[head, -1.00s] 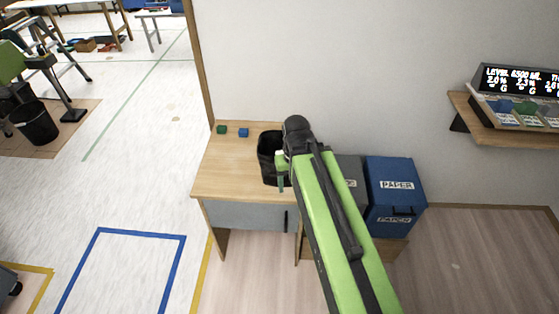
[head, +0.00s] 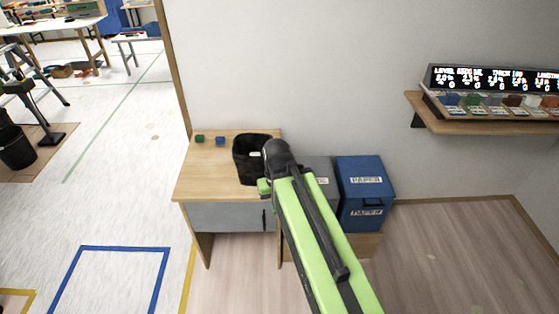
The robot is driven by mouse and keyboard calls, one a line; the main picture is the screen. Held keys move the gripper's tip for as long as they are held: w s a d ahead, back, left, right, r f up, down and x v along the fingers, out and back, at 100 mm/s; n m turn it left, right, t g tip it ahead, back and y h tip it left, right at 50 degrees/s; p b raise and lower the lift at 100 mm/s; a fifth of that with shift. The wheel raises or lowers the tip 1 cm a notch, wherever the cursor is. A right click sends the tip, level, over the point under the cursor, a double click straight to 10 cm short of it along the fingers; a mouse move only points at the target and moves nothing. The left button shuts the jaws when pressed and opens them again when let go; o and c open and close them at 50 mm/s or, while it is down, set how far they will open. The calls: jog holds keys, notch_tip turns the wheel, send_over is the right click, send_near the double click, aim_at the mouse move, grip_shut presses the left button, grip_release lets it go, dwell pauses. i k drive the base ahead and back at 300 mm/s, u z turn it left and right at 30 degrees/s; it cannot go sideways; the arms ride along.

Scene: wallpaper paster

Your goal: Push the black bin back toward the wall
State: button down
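The black bin (head: 249,151) stands upright on the light wooden desk (head: 205,170), near its right side and close to the wall (head: 300,70). Something small and pale shows inside the bin. My green arm reaches up from the bottom right, and its dark end covers the bin's right side. My gripper (head: 264,187) is at the bin's lower front right; its fingers are mostly hidden, with only a small green part showing. I cannot tell whether it touches the bin or whether it is open.
A green block (head: 199,139) and a blue block (head: 220,141) lie at the desk's back left. A blue paper box (head: 362,190) and a grey box (head: 322,176) stand right of the desk. A wall shelf (head: 470,126) holds a display (head: 490,80) and several coloured blocks. Floor left of the desk is open.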

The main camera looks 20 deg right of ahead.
aim_at(250, 169)
jog(key=k, duration=0.8)
jog(key=u, duration=0.5)
jog(key=i, duration=1)
jog(key=u, duration=0.65)
jog(key=i, duration=1.5)
jog(key=z, duration=0.45)
